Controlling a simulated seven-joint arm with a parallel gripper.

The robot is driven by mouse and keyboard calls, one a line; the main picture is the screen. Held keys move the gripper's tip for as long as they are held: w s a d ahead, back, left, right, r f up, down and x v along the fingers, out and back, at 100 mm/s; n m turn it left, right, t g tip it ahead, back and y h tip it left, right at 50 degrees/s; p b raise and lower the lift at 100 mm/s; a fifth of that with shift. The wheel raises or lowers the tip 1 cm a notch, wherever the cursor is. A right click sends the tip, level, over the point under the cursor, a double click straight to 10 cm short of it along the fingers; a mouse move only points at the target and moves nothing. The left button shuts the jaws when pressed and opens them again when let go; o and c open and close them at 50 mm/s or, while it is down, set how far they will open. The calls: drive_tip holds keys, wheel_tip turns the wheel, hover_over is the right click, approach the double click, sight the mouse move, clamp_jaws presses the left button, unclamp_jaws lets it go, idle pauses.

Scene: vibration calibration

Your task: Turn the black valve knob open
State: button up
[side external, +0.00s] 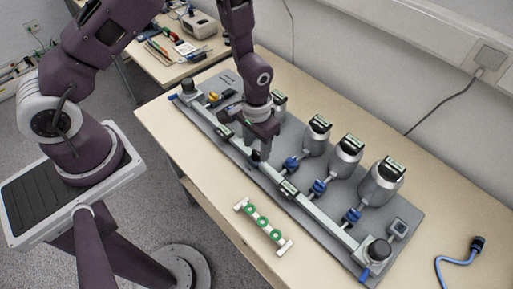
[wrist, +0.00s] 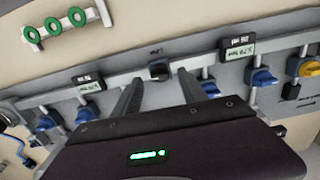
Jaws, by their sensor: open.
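The black valve knob (wrist: 159,70) sits on the grey rail (wrist: 125,74) in the wrist view, between two small black displays. My gripper (wrist: 160,78) is open and empty, with one finger on each side of the knob in that picture. The knob appears at or just beyond the fingertips; I cannot tell whether they touch it. In the side external view my gripper (side external: 257,153) points down at the rail (side external: 325,218) near its middle, and the knob is not clearly visible there.
Several blue knobs (side external: 319,187) stand beside the rail, in front of metal canisters (side external: 346,155). A yellow knob (side external: 213,97) is toward the far end. A white bar with green rings (side external: 263,222) lies on the table in front. A blue cable (side external: 460,258) lies at right.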

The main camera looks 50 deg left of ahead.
wheel_tip(320, 180, up, 5)
drive_tip(key=shift+r, duration=0.2)
wheel_tip(320, 180, up, 6)
wheel_tip(320, 180, up, 11)
drive_tip(key=t, duration=0.2)
hover_over(256, 152)
drive_tip(key=s+a, duration=0.2)
drive_tip(key=a, duration=0.1)
drive_tip(key=s+a+r+t, duration=0.1)
drive_tip(key=s+r, duration=0.4)
drive_tip(key=s, duration=0.3)
drive_tip(key=s+a+r+t, duration=0.1)
drive_tip(key=s+r+t, duration=0.1)
drive_tip(key=s+r, duration=0.4)
drive_tip(key=shift+s+a+r+t, duration=0.15)
drive_tip(key=shift+s+a+t, duration=0.2)
drive_tip(key=shift+s, duration=0.8)
